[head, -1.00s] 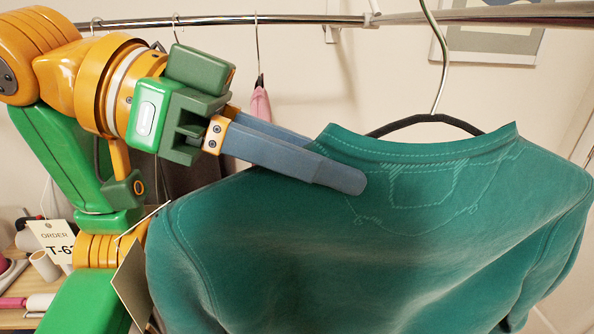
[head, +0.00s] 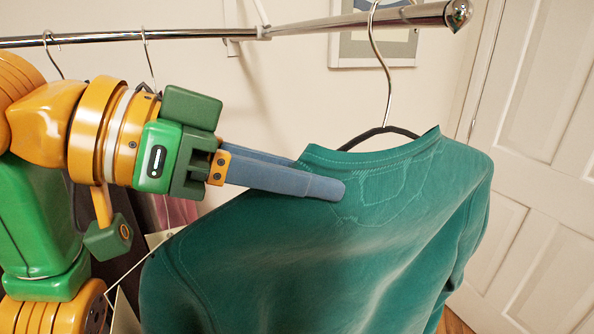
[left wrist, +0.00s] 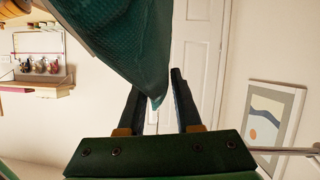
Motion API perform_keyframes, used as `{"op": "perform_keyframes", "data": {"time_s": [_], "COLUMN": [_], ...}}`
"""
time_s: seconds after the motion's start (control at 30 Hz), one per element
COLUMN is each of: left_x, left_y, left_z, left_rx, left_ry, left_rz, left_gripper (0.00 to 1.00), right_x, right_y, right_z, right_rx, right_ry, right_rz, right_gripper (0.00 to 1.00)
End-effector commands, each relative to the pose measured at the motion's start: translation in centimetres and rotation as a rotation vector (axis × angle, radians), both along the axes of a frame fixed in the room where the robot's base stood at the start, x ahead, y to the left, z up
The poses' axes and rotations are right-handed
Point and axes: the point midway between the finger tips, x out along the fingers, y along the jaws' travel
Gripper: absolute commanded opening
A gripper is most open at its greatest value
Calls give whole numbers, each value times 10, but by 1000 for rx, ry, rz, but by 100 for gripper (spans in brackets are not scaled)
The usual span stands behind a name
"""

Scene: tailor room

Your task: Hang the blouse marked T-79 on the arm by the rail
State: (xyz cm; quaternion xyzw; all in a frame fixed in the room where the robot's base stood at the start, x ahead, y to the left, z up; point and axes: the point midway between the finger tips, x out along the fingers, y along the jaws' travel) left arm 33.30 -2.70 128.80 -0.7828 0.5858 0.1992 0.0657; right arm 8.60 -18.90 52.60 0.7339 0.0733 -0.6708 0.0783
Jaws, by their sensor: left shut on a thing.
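My left gripper (head: 322,188) is shut on the teal blouse (head: 300,255) at its collar. The blouse hangs from a dark hanger (head: 378,133) with a metal hook (head: 378,50). The hook's top is in line with a chrome bar (head: 330,25) that ends in a rounded knob; I cannot tell whether it rests on it. A paper tag (head: 122,312) shows at lower left, its marking not readable. In the left wrist view, the teal cloth (left wrist: 125,45) hangs down between the fingers (left wrist: 157,105). My right gripper is not in view.
Darker garments hang behind my left arm. A framed picture (head: 385,40) is on the wall. A white door (head: 545,150) stands at right. The space right of the blouse looks clear.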

Motion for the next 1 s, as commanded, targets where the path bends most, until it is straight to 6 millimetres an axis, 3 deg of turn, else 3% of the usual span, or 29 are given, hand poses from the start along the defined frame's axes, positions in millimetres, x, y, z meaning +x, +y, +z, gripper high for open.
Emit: {"op": "perform_keyframes", "data": {"time_s": [0.23, 0.27, 0.37, 0.4, 0.7, 1.0], "left_x": [0, 0, 0, 0, -1, -14], "left_y": [0, 0, 0, 0, 4, 56], "left_z": [0, 0, 0, 0, 1, 24], "left_rx": [-2, -2, -2, -1, -1, -2], "left_ry": [-1, -1, -1, 0, -1, 0], "left_rz": [0, 0, 0, 0, 1, 3], "left_gripper": [0, 39, 66, 68, 68, 68], "right_x": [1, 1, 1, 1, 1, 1], "right_y": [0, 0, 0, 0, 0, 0], "right_z": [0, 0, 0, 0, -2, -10], "right_rx": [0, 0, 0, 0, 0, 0], "right_ry": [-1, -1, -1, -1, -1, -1], "right_rz": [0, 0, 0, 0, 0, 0], "right_gripper": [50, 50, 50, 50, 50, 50]}}
